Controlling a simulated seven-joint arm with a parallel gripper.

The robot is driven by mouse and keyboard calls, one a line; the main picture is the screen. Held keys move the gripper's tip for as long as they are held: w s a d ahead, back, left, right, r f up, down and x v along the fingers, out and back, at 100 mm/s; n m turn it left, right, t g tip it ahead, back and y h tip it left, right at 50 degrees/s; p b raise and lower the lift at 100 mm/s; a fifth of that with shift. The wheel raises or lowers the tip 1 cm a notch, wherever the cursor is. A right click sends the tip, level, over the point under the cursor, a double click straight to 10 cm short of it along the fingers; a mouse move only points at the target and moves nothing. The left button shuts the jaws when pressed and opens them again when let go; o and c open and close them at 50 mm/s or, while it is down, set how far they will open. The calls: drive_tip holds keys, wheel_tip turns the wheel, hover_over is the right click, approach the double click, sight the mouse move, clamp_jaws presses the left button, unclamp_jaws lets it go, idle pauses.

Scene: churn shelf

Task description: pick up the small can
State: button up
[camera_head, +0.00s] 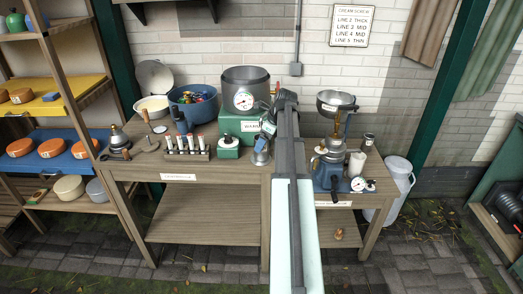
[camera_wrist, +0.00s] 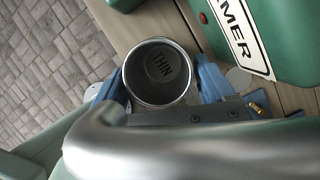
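The small can (camera_wrist: 160,72) is an open grey metal cup with a bright rim and the word THIN inside on its bottom. It sits between the two blue fingers of my gripper (camera_wrist: 160,88), which meet its wall on both sides with no clear gap. In the head view the can (camera_head: 261,157) shows at the front edge of the wooden bench, below my gripper (camera_head: 265,138). My arm hides part of the area around it. Whether its base touches the bench top is hard to tell.
A green warmer box (camera_head: 238,127) with a large grey pot (camera_head: 245,92) stands close behind the can; the box also fills the wrist view's upper right (camera_wrist: 250,30). A blue separator (camera_head: 329,170) stands right.

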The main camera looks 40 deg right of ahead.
drive_tip(key=c, duration=0.9)
drive_tip(key=shift+r, duration=0.2)
drive_tip(key=shift+r, duration=0.2)
drive_tip(key=s+d, duration=0.7)
drive_tip(key=s, duration=0.6)
drive_tip(key=s+d, duration=0.7)
drive_tip(key=s, duration=0.6)
drive_tip(key=s+d, duration=0.8)
drive_tip(key=s, duration=0.5)
drive_tip(key=shift+s+d, duration=0.1)
drive_tip(key=shift+r, duration=0.15)
drive_tip(key=shift+r, duration=2)
